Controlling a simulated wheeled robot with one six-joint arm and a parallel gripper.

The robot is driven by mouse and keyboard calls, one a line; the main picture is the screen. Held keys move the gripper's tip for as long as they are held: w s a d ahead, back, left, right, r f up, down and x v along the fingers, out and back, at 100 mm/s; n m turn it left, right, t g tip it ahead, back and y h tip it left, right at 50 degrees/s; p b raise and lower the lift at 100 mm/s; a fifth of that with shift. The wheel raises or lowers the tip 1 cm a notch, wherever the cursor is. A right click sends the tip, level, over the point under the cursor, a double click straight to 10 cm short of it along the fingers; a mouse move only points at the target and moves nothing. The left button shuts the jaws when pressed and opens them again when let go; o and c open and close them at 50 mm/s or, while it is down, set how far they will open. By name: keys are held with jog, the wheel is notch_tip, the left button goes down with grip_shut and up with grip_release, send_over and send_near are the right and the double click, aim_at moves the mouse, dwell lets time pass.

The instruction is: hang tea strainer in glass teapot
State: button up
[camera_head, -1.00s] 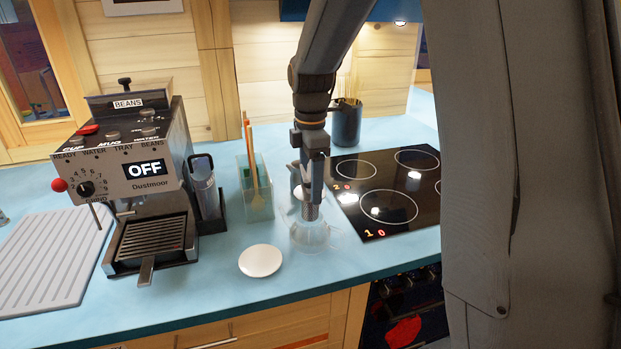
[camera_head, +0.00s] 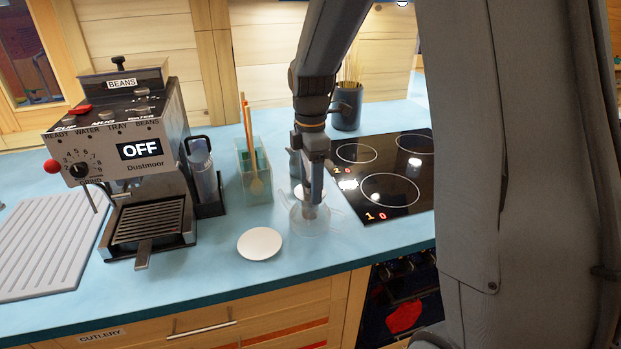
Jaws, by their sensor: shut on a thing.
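The glass teapot (camera_head: 308,224) stands on the blue counter, to the left of the hob. It is clear and its outline is faint. My gripper (camera_head: 311,196) points down right over the teapot's opening. It is shut on the tea strainer (camera_head: 310,211), a small grey mesh piece. The strainer is at the teapot's mouth and its lower part seems to be inside the glass. Whether its rim rests on the teapot cannot be made out, as my gripper covers it.
A white round disc (camera_head: 259,243) lies left of the teapot. A clear container with wooden utensils (camera_head: 254,178) and a coffee machine (camera_head: 135,165) stand further left. The black hob (camera_head: 385,175) is at the right. A dark pot with sticks (camera_head: 347,108) stands behind.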

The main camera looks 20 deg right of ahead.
jog(key=shift+f+b, duration=0.3)
jog(key=shift+f, duration=0.55)
jog(key=o, duration=1.5)
jog(key=shift+r+p, duration=1.5)
jog(key=shift+r, duration=0.1)
jog(key=shift+r+p, duration=2.35)
jog(key=shift+r, duration=0.55)
